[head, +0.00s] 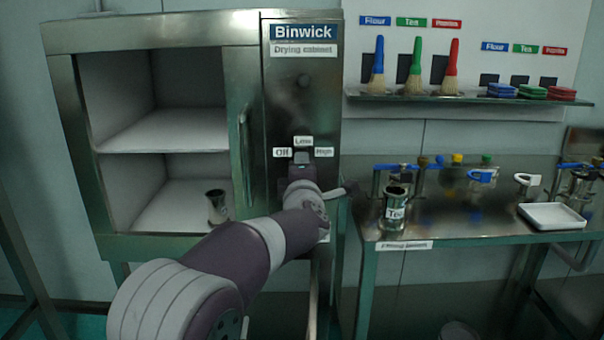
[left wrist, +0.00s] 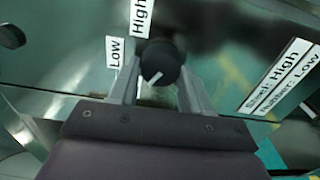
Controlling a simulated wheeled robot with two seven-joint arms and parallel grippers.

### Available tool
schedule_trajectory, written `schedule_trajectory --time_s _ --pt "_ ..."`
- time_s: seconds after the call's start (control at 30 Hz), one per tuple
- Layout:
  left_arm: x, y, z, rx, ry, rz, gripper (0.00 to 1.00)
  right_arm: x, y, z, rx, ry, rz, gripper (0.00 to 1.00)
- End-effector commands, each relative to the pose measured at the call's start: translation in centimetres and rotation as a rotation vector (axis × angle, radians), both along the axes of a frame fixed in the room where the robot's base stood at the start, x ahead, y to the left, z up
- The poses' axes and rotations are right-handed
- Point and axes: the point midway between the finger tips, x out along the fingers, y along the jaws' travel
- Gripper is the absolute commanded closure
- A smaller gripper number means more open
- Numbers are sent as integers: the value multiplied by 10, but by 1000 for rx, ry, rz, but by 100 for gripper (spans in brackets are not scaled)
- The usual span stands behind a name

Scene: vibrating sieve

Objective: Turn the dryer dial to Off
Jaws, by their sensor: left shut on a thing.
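The dryer dial (left wrist: 161,62) is a round black knob with a white mark, on the metal panel of the drying cabinet (head: 260,130). In the left wrist view its mark slants to the lower left, below the Low label (left wrist: 115,52); the High label (left wrist: 141,17) is above. In the head view the Off label (head: 282,152) sits left of Low and High, and my arm hides the dial. My left gripper (left wrist: 160,76) is shut on the dial, one finger on each side. My right gripper is in neither view.
A metal cup (head: 216,206) stands in the cabinet's lower compartment, beside the vertical door handle (head: 243,160). To the right, a bench (head: 450,225) holds a Tea-labelled container (head: 395,210) and a white tray (head: 552,216). Brushes stand on the wall shelf (head: 460,98).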

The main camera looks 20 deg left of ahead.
Motion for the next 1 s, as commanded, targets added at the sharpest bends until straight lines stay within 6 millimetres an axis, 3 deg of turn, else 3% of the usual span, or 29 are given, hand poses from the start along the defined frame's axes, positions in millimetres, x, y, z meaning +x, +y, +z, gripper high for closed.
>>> schedule_trajectory --time_s 0.2,0.23,0.3,0.67,1.0 --pt "0 0 0 -1 -1 1 82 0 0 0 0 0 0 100" --pt "0 0 0 -1 -1 1 42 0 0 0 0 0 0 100" --pt "0 0 0 -1 -1 1 28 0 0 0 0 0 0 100" --pt "-8 -3 1 0 -1 0 28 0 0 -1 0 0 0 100" --pt "-90 -27 1 0 -1 -3 28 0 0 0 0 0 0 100"
